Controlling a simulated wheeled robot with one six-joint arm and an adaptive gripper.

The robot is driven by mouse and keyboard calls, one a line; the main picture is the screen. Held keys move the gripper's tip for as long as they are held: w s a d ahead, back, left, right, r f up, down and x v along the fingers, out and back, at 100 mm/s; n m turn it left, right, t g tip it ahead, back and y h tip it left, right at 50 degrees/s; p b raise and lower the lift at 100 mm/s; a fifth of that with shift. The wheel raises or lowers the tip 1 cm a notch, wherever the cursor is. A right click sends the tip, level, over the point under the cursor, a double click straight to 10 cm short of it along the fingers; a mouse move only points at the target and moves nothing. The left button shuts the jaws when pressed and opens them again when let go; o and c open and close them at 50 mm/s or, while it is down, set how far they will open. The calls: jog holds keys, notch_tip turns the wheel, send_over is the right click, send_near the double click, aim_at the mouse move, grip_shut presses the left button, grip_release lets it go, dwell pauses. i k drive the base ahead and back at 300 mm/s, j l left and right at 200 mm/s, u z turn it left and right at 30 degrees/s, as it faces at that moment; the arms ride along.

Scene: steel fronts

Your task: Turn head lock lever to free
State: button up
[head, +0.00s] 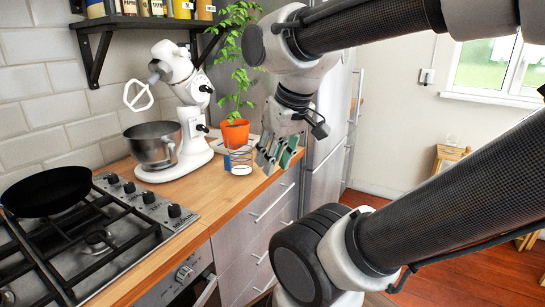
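A white stand mixer (190,130) stands on the wooden counter with its head (175,62) tilted up and a flat beater (138,96) hanging off the head's front. Its steel bowl (153,145) sits on the base. Small black controls show on the mixer's side: one near the hinge (206,89) and one on the column (202,128). I cannot tell which is the head lock lever or how it is set. My gripper (276,157) is to the right of the mixer, apart from it, fingers pointing down near the counter's front edge. Whether the fingers are open or shut is unclear.
A gas hob (95,240) with a black pan (47,191) is at left. A shelf (140,22) with jars hangs above.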

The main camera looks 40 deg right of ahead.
aim_at(200, 127)
jog(key=i+l+u, duration=0.1)
jog(key=l+u, duration=0.15)
jog(key=i+l+u, duration=0.1)
jog(key=l+u, duration=0.15)
jog(key=l, duration=0.15)
jog(key=l+u, duration=0.3)
jog(key=i+l, duration=0.05)
